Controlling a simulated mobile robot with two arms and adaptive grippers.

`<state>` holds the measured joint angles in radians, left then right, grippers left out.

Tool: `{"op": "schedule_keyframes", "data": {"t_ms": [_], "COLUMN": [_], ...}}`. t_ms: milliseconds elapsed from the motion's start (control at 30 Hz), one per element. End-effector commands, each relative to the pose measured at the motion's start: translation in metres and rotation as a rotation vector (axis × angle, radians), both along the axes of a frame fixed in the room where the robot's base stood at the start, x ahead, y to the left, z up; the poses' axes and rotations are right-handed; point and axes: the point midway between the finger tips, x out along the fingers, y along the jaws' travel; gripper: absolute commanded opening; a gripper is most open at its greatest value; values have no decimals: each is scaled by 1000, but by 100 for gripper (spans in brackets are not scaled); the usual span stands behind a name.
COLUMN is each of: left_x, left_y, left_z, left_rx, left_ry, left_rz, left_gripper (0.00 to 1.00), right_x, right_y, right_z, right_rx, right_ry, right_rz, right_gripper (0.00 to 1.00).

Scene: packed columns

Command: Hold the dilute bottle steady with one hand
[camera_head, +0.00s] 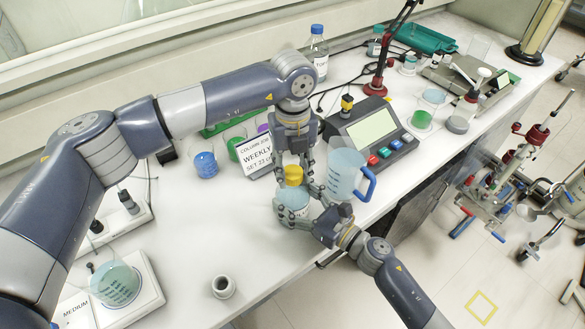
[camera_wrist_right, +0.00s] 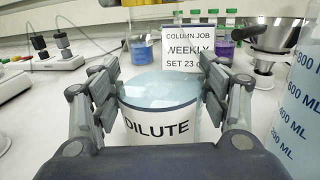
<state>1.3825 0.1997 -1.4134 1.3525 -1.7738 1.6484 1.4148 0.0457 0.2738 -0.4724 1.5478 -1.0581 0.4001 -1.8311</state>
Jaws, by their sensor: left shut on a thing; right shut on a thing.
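The dilute bottle (camera_head: 292,203), pale blue with a white band, stands near the bench's front edge. In the right wrist view its label (camera_wrist_right: 158,127) reads DILUTE. My right gripper (camera_head: 308,218) is shut around its body, with one finger on each side in the wrist view (camera_wrist_right: 160,100). A yellow cap (camera_head: 293,175) shows directly above the bottle. My left gripper (camera_head: 297,172) reaches down from above and is shut on the cap. Fingers partly hide the cap and bottle, so I cannot tell whether the cap is still seated.
A graduated jug (camera_head: 344,176) with a blue handle stands close right of the bottle. Behind are a job card (camera_head: 256,155), a grey device with a screen (camera_head: 371,128) and beakers of blue (camera_head: 206,166) and green liquid. A small white cup (camera_head: 223,287) stands at the front left.

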Motion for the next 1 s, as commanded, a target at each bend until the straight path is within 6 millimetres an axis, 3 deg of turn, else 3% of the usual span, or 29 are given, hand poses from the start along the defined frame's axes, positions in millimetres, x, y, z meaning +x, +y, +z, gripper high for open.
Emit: {"op": "schedule_keyframes", "data": {"t_ms": [200, 433, 1000], "left_x": [1, 2, 2], "left_y": [0, 1, 0], "left_z": [0, 1, 1], "left_rx": [0, -1, -1], "left_ry": [-4, -5, -5], "left_rz": [412, 724, 757], "left_gripper": [7, 7, 7], "right_x": [0, 0, -1], "right_y": [1, 1, 1], "right_z": [1, 1, 1], "right_rx": [1, 0, 1], "right_ry": [-2, -3, -2], "right_rz": [2, 3, 3], "right_gripper": [2, 2, 2]}}
